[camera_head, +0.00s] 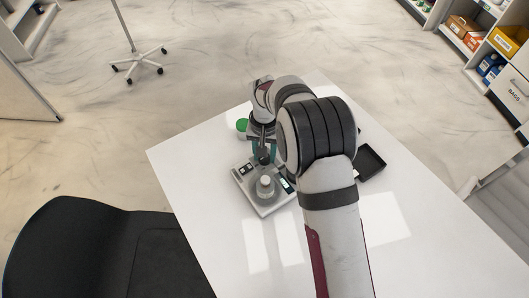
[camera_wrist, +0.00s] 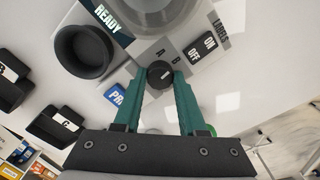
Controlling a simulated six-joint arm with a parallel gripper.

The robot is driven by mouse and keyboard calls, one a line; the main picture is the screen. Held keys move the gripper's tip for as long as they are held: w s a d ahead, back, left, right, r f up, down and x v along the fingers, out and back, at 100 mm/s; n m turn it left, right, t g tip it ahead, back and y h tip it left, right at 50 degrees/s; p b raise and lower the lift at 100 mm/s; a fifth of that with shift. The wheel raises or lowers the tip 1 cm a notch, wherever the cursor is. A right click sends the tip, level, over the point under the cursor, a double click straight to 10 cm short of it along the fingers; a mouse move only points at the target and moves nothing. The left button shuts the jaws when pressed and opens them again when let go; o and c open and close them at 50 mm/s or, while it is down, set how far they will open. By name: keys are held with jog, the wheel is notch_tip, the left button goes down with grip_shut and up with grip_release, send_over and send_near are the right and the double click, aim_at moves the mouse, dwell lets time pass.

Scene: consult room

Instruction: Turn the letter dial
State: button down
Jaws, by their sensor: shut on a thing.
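The letter dial (camera_wrist: 159,74) is a small dark round knob on the pale label device, with the letters A and B printed beside it. My gripper (camera_wrist: 162,80) has its two teal fingers on either side of the dial, shut on it. In the head view my gripper (camera_head: 263,155) reaches down to the far part of the device (camera_head: 255,203), and the dial is hidden there. The pointer direction on the dial is too small to tell.
The device carries an OFF/ON switch (camera_wrist: 201,47), a blue button (camera_wrist: 115,95) partly hidden by a finger, and a READY display (camera_wrist: 107,17). A black tray (camera_head: 370,163) lies right of my arm. A green round thing (camera_head: 241,125) is beyond the device. The near white table is clear.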

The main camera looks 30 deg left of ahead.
jog(key=shift+m, duration=0.5)
dwell(0.3)
jog(key=c, duration=0.8)
grip_release()
jog(key=shift+o, duration=0.2)
notch_tip(320, 180, up, 16)
